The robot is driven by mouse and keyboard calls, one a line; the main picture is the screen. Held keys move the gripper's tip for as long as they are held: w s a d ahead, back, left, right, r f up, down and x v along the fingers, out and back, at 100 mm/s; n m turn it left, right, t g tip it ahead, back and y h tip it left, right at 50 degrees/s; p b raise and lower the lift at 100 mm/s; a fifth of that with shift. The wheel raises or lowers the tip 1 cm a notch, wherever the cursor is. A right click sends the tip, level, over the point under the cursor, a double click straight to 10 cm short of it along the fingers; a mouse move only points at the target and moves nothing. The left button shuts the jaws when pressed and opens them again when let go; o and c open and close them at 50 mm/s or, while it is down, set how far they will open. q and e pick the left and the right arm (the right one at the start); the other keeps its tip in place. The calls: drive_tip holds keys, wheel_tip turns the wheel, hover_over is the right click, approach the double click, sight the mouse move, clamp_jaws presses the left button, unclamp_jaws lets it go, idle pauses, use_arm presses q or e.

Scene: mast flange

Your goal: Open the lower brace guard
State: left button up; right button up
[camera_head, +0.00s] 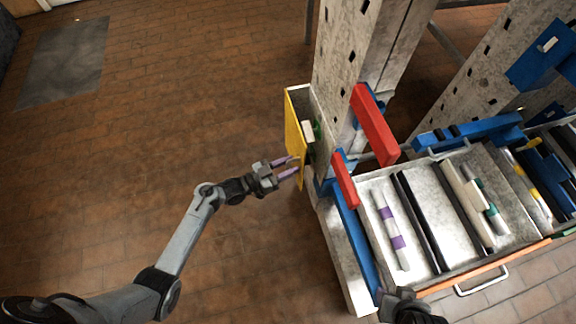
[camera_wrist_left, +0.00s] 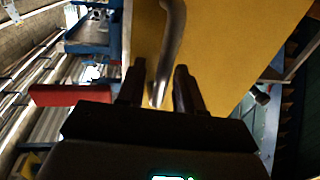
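A yellow guard panel (camera_head: 294,128) stands on the left side of the upright mast. I take it to be the brace guard; whether it is fully shut I cannot tell. In the left wrist view the yellow panel (camera_wrist_left: 225,45) fills the upper middle, with a curved grey handle (camera_wrist_left: 170,45) in front of it. My left gripper (camera_head: 287,167) is by the panel's lower part. In the left wrist view its fingers (camera_wrist_left: 157,90) are apart, with the handle's end between them and gaps showing. My right gripper (camera_head: 400,298) shows only in part at the bottom edge.
A light, open tray (camera_head: 408,200) with several bars lies right of the mast (camera_head: 338,60). Red blocks (camera_head: 375,125) and a blue rail (camera_head: 355,240) are close to the right of the panel. The brick floor (camera_head: 190,110) at left is clear.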

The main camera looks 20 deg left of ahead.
use_arm(q)
drive_tip(key=shift+c, duration=0.3)
clamp_jaws()
drive_tip(key=shift+a, duration=0.1)
